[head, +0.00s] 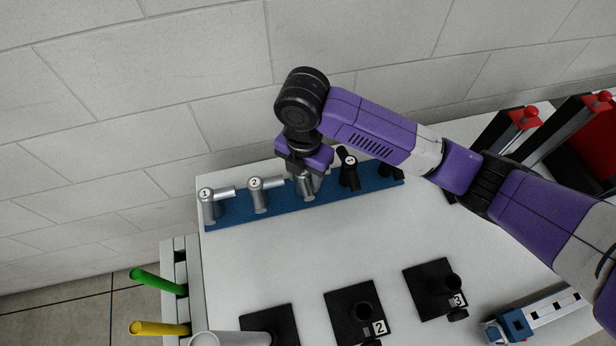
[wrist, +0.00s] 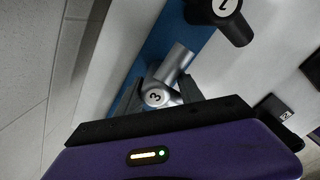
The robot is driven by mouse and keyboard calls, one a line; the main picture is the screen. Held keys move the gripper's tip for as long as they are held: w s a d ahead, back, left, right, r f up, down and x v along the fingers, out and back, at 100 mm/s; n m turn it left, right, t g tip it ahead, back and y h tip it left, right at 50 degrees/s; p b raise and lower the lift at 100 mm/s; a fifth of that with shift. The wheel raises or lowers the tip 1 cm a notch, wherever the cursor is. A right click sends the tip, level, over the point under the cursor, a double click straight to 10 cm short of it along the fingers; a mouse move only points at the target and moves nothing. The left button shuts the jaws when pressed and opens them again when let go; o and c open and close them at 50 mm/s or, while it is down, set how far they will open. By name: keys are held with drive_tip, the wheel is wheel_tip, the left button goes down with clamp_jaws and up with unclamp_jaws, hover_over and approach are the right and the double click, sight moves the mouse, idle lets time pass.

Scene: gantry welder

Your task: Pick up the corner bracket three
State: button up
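Corner bracket three is a silver angled pipe piece whose round white label reads 3 in the wrist view (wrist: 157,97). In the head view the bracket (head: 306,184) stands on the blue strip (head: 280,204), partly hidden under my gripper. My gripper (head: 304,168) is directly above it, pointing down. In the wrist view my gripper's dark fingers (wrist: 159,95) lie on either side of the bracket. Whether they press on it or leave a gap cannot be made out.
Silver brackets one (head: 208,203) and two (head: 258,193) stand to the left on the strip. A black bracket (head: 348,172) stands close on the right. Black plates with upright tubes (head: 355,312) sit nearer on the white table (head: 300,260). A wall is behind.

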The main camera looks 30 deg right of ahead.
clamp_jaws()
drive_tip(key=shift+r, duration=0.1)
